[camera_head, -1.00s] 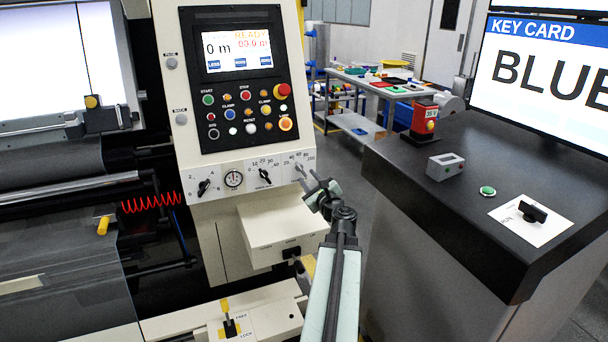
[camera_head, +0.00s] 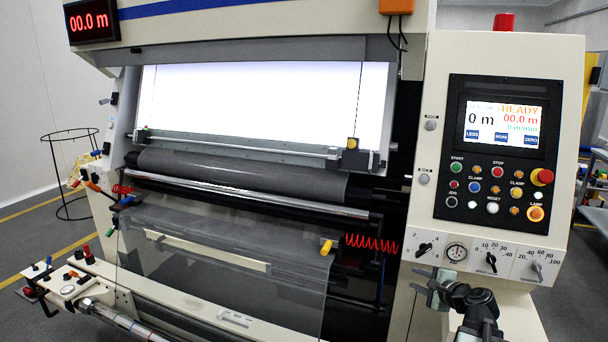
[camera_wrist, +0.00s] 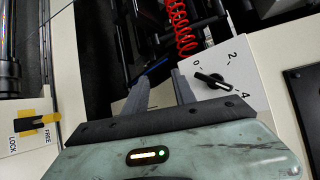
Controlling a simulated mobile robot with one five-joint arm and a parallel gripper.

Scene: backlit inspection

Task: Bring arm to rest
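My gripper (camera_head: 425,284) is at the lower right of the head view, in front of the lower left part of the control panel (camera_head: 441,165). In the wrist view its two grey fingers (camera_wrist: 161,80) point away from the camera with a gap between them. Nothing is held between them. A black knob with a number scale (camera_wrist: 213,81) lies just beyond and to the right of the fingertips. My arm is bent below the panel, and its lower part is cut off by the frame edge.
The inspection machine fills the middle, with a lit white screen (camera_head: 250,100) and rollers (camera_head: 240,172). A red coiled cable (camera_head: 372,243) hangs left of the panel; it also shows in the wrist view (camera_wrist: 181,27). A FREE/LOCK lever (camera_wrist: 35,122) is at the left there.

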